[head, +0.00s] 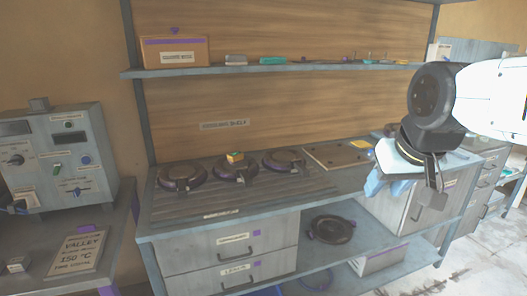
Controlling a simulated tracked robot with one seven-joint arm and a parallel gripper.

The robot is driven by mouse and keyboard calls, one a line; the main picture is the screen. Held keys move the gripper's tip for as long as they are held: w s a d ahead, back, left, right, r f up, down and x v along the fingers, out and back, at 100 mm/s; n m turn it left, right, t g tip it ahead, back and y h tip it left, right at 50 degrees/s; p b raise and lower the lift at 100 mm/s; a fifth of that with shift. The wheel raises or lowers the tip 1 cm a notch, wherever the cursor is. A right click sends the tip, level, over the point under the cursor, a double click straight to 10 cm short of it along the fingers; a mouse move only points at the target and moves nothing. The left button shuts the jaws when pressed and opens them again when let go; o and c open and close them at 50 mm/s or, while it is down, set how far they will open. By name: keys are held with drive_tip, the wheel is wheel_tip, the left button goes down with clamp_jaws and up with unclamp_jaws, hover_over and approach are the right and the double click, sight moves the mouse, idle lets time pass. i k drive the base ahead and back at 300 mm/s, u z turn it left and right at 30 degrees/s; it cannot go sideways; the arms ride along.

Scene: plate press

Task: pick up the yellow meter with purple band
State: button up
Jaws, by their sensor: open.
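A small yellow-orange block with a green top (235,157) sits on the middle round plate (235,172) on the bench. A small flat yellow thing (361,144) lies farther right, by the brown board. I cannot tell whether either is the meter, and no purple band can be made out on them. My gripper (432,192) is at the right, pointing down in front of the bench's right part, well apart from both. It is open and I see nothing held in it.
Round plates stand left (181,178) and right (283,161) on the bench. A brown board (337,156) lies beyond. A shelf (270,70) with a cardboard box (174,52) runs above. A control box (55,155) stands left. Blue cloth (375,184) hangs beside my gripper.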

sight(235, 158)
drive_tip(key=z, duration=0.15)
drive_tip(key=i, duration=1.25)
drive_tip(key=u, duration=0.7)
